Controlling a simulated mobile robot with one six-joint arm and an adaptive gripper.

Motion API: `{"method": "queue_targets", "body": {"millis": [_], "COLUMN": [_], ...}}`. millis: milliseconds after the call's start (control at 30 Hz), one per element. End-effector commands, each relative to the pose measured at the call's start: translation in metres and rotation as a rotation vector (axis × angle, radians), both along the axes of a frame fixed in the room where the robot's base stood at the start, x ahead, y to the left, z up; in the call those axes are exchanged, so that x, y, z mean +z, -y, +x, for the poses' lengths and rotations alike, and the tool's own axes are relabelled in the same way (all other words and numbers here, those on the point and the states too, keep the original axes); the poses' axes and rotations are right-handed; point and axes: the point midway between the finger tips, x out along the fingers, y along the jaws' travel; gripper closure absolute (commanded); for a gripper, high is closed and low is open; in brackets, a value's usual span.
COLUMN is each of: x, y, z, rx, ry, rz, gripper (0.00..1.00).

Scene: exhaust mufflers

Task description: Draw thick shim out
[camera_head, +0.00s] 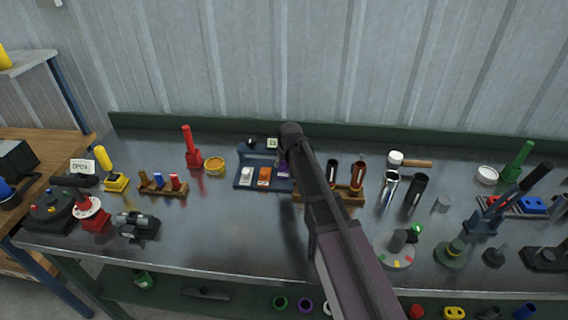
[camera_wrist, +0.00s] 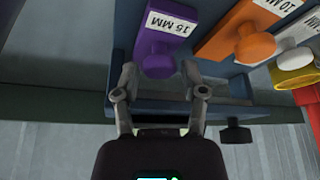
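The thick shim is the purple one labelled "15 MM" (camera_wrist: 168,28), with a round purple knob (camera_wrist: 157,62). It sits in a slot of the blue holder (camera_wrist: 215,75), beside an orange shim labelled "10 MM" (camera_wrist: 238,32) and a white one (camera_wrist: 292,38). My gripper (camera_wrist: 158,78) is open, its two fingers on either side of the purple knob with small gaps visible. In the head view the purple shim (camera_head: 283,170) is partly hidden by my arm, and the fingertips are hidden.
The blue holder (camera_head: 242,184) stands mid-bench. A yellow ring (camera_head: 215,166) and a red handled tool (camera_head: 192,152) are to its left. A wooden rack (camera_head: 355,195) with dark cylinders is close on the right. Bare bench (camera_head: 225,225) lies in front.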

Motion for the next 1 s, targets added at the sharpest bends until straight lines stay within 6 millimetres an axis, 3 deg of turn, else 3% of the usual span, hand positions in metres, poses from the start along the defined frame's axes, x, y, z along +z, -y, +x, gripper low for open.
{"method": "queue_targets", "body": {"millis": [33,167,367,700,1000], "x": [0.000,0.000,0.000,0.000,-0.001], "y": [0.000,0.000,0.000,0.000,-0.001], "z": [0.000,0.000,-0.004,-0.047,-0.051], "rx": [0.000,0.000,0.000,-0.001,-0.001], "ry": [0.000,0.000,0.000,0.000,-0.006], "rz": [0.000,0.000,0.000,0.000,-0.002], "gripper": [0.62,1.00,1.00,1.00,1.00]}}
